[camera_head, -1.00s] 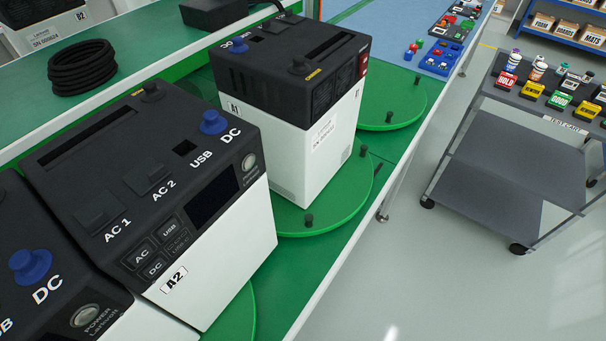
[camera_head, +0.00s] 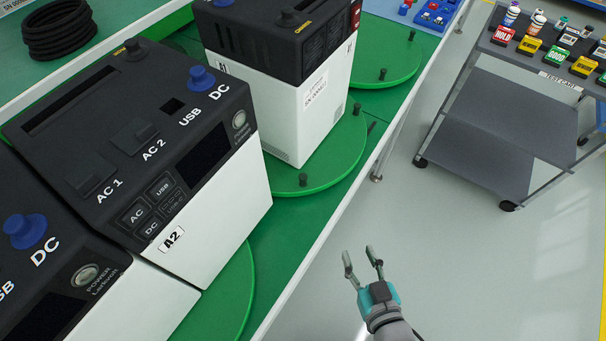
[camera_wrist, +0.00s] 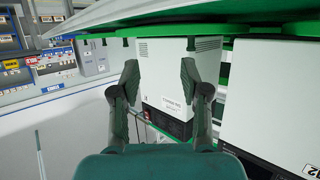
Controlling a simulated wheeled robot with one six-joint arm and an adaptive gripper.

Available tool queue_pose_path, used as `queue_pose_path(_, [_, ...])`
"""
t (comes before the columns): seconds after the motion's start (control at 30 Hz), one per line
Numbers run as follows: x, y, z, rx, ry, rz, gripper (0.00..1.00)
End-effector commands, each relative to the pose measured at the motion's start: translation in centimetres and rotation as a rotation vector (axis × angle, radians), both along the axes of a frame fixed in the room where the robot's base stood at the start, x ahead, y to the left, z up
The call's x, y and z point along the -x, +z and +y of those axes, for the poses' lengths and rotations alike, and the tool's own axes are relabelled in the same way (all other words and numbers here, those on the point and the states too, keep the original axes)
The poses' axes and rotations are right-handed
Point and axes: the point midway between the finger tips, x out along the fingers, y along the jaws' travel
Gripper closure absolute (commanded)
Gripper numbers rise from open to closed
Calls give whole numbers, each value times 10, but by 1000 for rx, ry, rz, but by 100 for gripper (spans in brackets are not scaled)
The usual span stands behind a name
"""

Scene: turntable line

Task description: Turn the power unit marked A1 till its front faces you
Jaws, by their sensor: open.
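The power unit marked A1 (camera_head: 325,100) is a white box with a black top, upright on a green turntable (camera_head: 300,182) with black pegs. My gripper (camera_head: 359,254) is open and empty, over the floor beside the bench edge, apart from the unit. In the wrist view the labelled white side of the unit (camera_wrist: 165,85) shows between and beyond the open fingers (camera_wrist: 160,67).
Power unit A2 (camera_head: 215,215), with display and buttons, stands nearer on its own turntable (camera_head: 235,290). Another unit is at the lower left. A black cable coil (camera_head: 58,30) lies at the back. A grey cart (camera_head: 490,140) stands right; the floor between is clear.

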Motion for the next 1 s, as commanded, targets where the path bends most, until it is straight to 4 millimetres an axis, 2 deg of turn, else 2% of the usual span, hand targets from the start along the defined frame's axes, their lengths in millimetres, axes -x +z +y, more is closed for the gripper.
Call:
queue_pose_path(0.03, [-17,4,7,-1,17,-5,55])
queue_pose_path(0.2, [-62,14,33,3,78,12,55])
queue_pose_path(0.4, [-104,31,62,12,144,31,55])
queue_pose_path(0.5, [-116,38,72,16,167,39,55])
queue_pose_path(0.67, [-125,42,80,19,183,45,55])
queue_pose_path(0.83, [-136,38,84,20,184,46,55])
queue_pose_path(1.0, [-161,27,93,20,184,45,55])
